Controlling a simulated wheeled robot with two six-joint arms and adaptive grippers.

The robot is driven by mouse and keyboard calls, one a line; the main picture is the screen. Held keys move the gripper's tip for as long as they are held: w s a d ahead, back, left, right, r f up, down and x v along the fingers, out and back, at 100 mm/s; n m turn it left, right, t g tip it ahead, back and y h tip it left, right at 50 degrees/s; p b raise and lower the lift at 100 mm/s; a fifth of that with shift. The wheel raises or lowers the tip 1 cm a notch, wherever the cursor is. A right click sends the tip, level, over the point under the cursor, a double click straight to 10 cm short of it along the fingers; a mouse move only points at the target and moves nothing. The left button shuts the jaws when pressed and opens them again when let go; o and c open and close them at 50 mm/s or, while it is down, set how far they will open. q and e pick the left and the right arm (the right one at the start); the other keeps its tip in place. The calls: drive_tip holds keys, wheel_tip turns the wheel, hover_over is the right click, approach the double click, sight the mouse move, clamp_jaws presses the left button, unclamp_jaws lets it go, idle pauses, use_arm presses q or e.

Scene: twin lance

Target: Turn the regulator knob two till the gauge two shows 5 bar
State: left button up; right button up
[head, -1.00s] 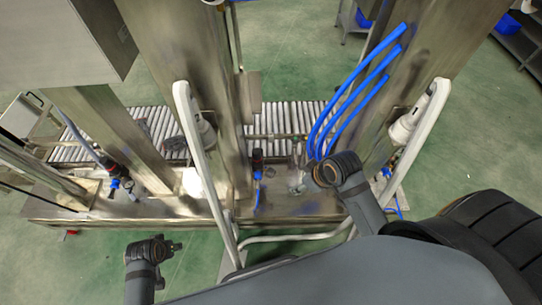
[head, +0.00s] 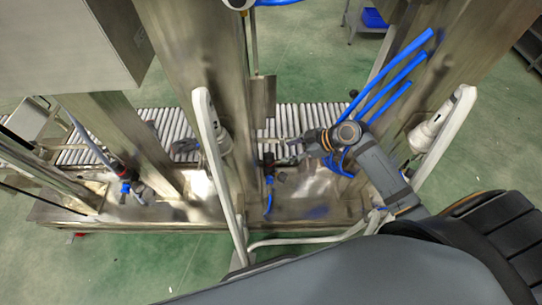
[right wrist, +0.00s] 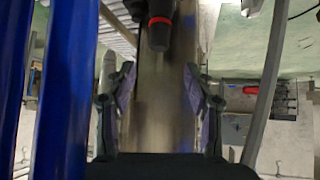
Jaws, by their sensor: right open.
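A black regulator knob with a red ring (right wrist: 160,22) shows at the top of the right wrist view, beyond my right gripper's fingertips. My right gripper (right wrist: 157,88) is open, with a finger on each side of a bare metal surface and nothing between them. In the head view a dark regulator (head: 268,163) with a blue hose stands at the middle post, and my right gripper (head: 292,148) is just right of it. Another regulator (head: 122,171) stands at the left. No label or readable gauge face shows, so I cannot tell which is two.
Steel posts (head: 200,60) rise beside the regulators. A white bent tube rail (head: 215,165) stands in front of the middle post. Blue hoses (head: 395,80) run near my right arm. A roller conveyor (head: 180,125) lies behind.

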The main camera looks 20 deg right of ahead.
sight(270, 156)
drive_tip(key=b+x, duration=0.1)
drive_tip(key=x, duration=0.9)
drive_tip(key=shift+w+a+f, duration=0.2)
drive_tip(key=shift+a+f, duration=0.05)
clamp_jaws()
